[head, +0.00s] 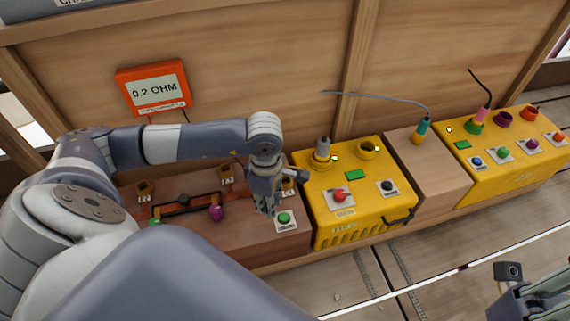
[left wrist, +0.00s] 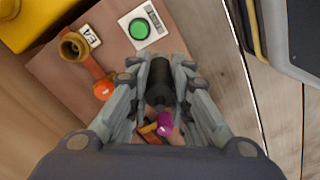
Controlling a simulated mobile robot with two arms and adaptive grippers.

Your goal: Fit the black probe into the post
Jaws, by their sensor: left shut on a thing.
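The black probe (left wrist: 160,78) shows in the left wrist view as a dark cylinder between the fingers. My left gripper (head: 267,207) is shut on it, above the right end of the brown bench top. In the head view the gripper hides the probe. Brass posts with small labels stand on the bench: a left one (head: 143,188), a middle one (head: 226,173) and a right one (head: 288,186) partly behind my gripper. A brass post (left wrist: 73,47) also shows beside the probe in the left wrist view, apart from it. My right gripper (head: 543,300) is partly in view at the lower right; its jaws are unclear.
A green button (head: 285,218) sits near the bench's right end. A magenta knob (head: 216,213) stands left of my gripper. A yellow box (head: 365,215) with a grey upright tool (head: 322,150) is close on the right. An orange meter (head: 153,88) reads 0.2 OHM.

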